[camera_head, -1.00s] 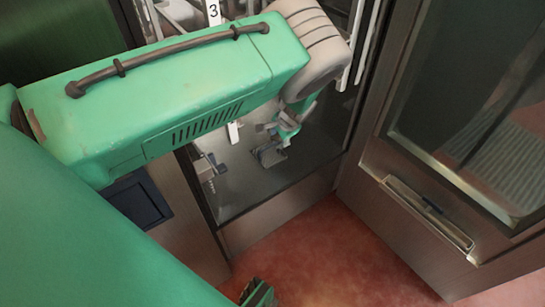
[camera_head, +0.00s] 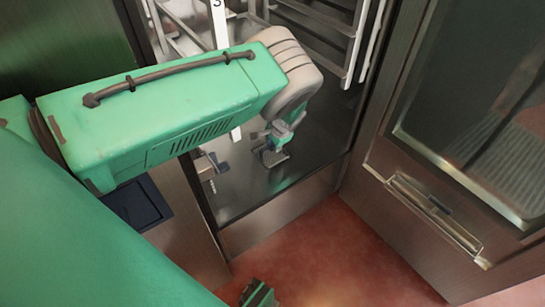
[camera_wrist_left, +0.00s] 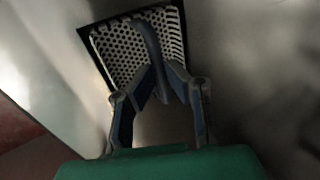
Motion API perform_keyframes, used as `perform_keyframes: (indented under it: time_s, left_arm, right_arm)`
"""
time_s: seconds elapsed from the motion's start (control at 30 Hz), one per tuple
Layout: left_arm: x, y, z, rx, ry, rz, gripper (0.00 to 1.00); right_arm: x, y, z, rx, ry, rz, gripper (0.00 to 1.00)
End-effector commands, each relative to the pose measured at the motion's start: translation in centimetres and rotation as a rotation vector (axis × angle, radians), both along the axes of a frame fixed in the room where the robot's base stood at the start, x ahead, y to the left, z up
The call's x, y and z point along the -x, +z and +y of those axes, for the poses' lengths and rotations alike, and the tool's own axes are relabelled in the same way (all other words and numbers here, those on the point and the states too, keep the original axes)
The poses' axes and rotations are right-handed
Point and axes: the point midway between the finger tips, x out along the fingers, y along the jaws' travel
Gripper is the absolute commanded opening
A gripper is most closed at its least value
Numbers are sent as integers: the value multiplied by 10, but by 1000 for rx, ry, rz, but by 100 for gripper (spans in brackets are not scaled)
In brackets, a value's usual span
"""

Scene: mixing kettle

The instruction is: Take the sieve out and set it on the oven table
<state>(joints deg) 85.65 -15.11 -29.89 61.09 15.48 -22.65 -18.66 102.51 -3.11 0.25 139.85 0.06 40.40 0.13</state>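The sieve is a small perforated metal tray with an upright curved handle. It sits on the dark floor of the open oven chamber in the head view (camera_head: 270,156). In the left wrist view its perforated face (camera_wrist_left: 122,52) shows just past my fingers. My left gripper (camera_head: 281,130) reaches down into the chamber from above, directly over the sieve. In the wrist view the fingertips of my left gripper (camera_wrist_left: 161,78) come together at the handle, one on each side. The grip looks closed on it.
The open oven door (camera_head: 425,205) stands on the right. Wire rack rails (camera_head: 365,40) rise at the chamber's back right. A small metal fitting (camera_head: 208,165) stands left of the sieve. A dark blue square panel (camera_head: 138,203) lies left of the chamber.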

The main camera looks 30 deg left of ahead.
Motion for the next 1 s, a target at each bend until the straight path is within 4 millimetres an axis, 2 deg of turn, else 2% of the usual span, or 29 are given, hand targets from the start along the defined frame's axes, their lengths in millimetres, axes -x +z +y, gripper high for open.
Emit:
perform_keyframes:
  time_s: [0.63,1.0]
  left_arm:
    - [0,9,-1,-2,0,0,0]
    - [0,31,-2,-3,0,0,0]
  right_arm:
    - [0,4,0,0,0,0,63]
    - [0,20,0,0,1,0,63]
